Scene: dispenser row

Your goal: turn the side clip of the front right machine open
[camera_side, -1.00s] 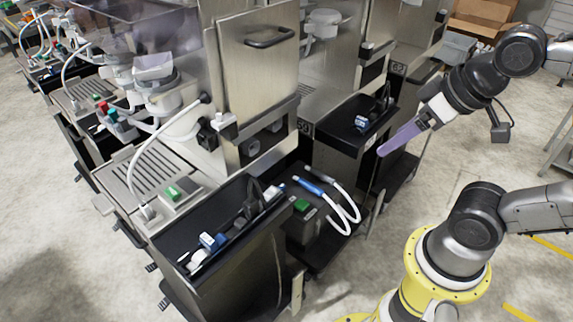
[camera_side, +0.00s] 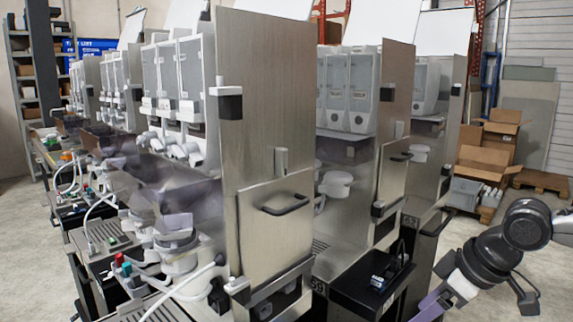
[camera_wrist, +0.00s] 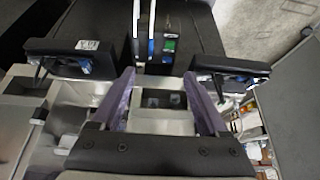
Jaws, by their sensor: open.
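The front right machine is a tall steel cabinet with a large side panel (camera_side: 255,90) in the side view. A black and white clip (camera_side: 229,103) sits on the panel's front edge, and a grey upright latch (camera_side: 281,161) sits above the handled door (camera_side: 277,212). I cannot tell whether either is turned open. My gripper (camera_side: 428,304) is at the lower right, apart from these, with its purple fingers partly cut off by the frame. In the wrist view my gripper (camera_wrist: 160,82) has its two purple fingers spread apart. Nothing is visibly held between them.
A second steel cabinet (camera_side: 385,185) stands to the right, with a black tray (camera_side: 362,280) close to my gripper. Cardboard boxes (camera_side: 490,140) lie at the back right. The wrist view shows black trays (camera_wrist: 80,60) and a grey floor (camera_wrist: 255,25).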

